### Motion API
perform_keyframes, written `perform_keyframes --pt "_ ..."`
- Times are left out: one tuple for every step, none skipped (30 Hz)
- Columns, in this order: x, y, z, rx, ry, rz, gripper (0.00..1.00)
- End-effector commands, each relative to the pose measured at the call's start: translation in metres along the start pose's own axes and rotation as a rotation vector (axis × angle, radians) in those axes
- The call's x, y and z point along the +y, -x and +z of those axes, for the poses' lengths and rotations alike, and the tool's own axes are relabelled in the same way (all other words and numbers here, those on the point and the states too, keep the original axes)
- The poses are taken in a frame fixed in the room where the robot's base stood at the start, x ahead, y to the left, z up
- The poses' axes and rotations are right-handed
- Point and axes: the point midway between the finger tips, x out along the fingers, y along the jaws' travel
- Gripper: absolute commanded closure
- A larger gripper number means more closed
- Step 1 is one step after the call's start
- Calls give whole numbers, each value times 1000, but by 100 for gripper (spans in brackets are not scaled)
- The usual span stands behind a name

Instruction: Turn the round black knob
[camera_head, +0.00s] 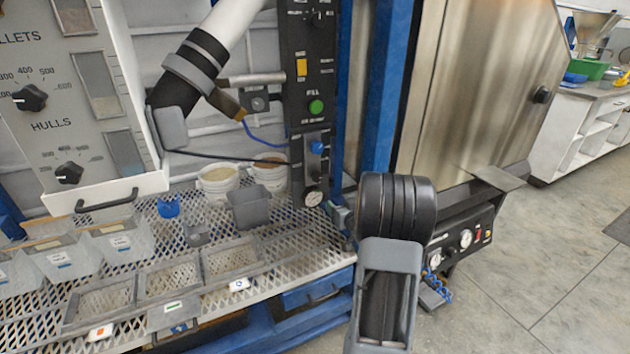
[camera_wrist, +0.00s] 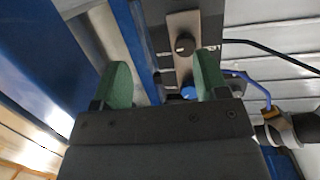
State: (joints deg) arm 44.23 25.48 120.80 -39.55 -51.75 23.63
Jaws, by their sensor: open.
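A round black knob (camera_wrist: 185,45) stands out from a pale metal plate on a dark panel in the wrist view. My gripper (camera_wrist: 162,78) is open and empty, with its two green fingers apart. The knob shows beyond the fingertips, between them in the picture and closer to the right finger. I see no contact, and the remaining distance is hard to judge. In the head view, the dark control panel (camera_head: 307,95) stands left of my arm. I cannot clearly make out the same knob there, and my arm hides most of my gripper.
A blue knob (camera_wrist: 188,92) sits near the right finger. A blue post (camera_head: 388,85) stands right of the panel. A mesh shelf (camera_head: 270,290) with several bins and two white buckets lies at left. A steel hopper (camera_head: 490,80) is at right. Open floor (camera_head: 560,270) lies beyond.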

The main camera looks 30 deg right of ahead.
Motion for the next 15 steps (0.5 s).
perform_keyframes --pt "-6 -1 -10 48 -4 -33 33" --pt "-9 0 -15 74 -9 -52 33" --pt "-13 0 -21 103 -16 -74 33" --pt "-16 0 -24 120 -21 -88 33" --pt "-18 1 -26 136 -26 -99 33" --pt "-21 0 -29 152 -33 -110 33" --pt "-22 0 -31 161 -38 -115 33" --pt "-23 -2 -32 167 -42 -120 33" --pt "-24 -5 -34 174 -48 -124 33" --pt "-24 -8 -35 175 -50 -125 33" --pt "-25 -12 -35 174 -53 -125 33" --pt "-26 -17 -36 174 -54 -125 33" --pt "-26 -22 -36 174 -55 -124 33" --pt "-27 -27 -37 173 -55 -124 33" --pt "-27 -35 -38 173 -54 -124 33"
